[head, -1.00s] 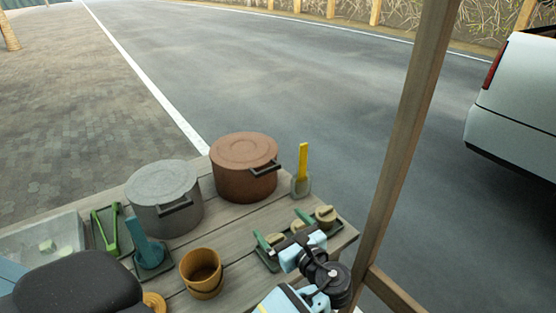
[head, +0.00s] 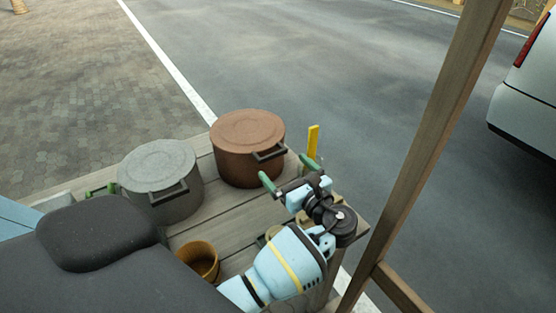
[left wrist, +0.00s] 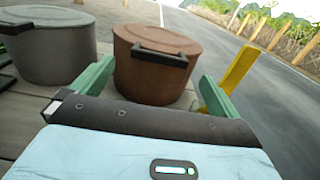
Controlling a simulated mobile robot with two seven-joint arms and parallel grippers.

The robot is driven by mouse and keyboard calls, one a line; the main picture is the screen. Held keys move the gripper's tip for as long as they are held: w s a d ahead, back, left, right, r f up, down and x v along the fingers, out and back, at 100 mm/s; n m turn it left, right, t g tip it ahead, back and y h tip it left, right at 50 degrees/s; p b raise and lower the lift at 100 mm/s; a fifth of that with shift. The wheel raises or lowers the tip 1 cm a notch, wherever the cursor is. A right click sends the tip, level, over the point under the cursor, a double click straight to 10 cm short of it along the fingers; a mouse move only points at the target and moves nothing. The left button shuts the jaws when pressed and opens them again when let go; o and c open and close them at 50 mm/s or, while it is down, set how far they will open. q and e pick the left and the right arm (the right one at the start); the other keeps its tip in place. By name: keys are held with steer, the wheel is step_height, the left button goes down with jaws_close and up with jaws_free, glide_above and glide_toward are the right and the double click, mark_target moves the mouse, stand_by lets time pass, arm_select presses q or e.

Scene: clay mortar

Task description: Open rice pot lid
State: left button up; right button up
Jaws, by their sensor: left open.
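A brown pot (head: 247,165) stands at the table's back edge with its flat lid (head: 247,127) on and a dark handle (head: 269,152) at the front right. A grey pot (head: 165,202) with its lid (head: 157,164) on stands to its left. I cannot tell which is the rice pot. My left gripper (head: 289,173) is open and empty, its green fingertips just right of and in front of the brown pot. In the left wrist view, the brown pot (left wrist: 152,80) and its dark handle (left wrist: 160,54) show between and beyond the fingers (left wrist: 155,87). My right gripper is out of view.
A yellow-handled utensil (head: 313,142) stands just beyond my left gripper; it is also in the left wrist view (left wrist: 238,70). A brown cup (head: 199,260) stands near the front. My left arm partly hides the small items at right. A wooden post (head: 430,140) rises at right.

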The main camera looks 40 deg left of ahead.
mark_target(275, 156)
arm_select(q)
steer(key=x, duration=0.4)
steer(key=shift+a, duration=0.15)
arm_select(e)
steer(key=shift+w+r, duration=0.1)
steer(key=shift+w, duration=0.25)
arm_select(q)
steer(key=c, duration=1.3)
steer(key=shift+w, duration=0.1)
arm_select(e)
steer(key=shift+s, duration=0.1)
arm_select(q)
steer(key=shift+r, duration=0.15)
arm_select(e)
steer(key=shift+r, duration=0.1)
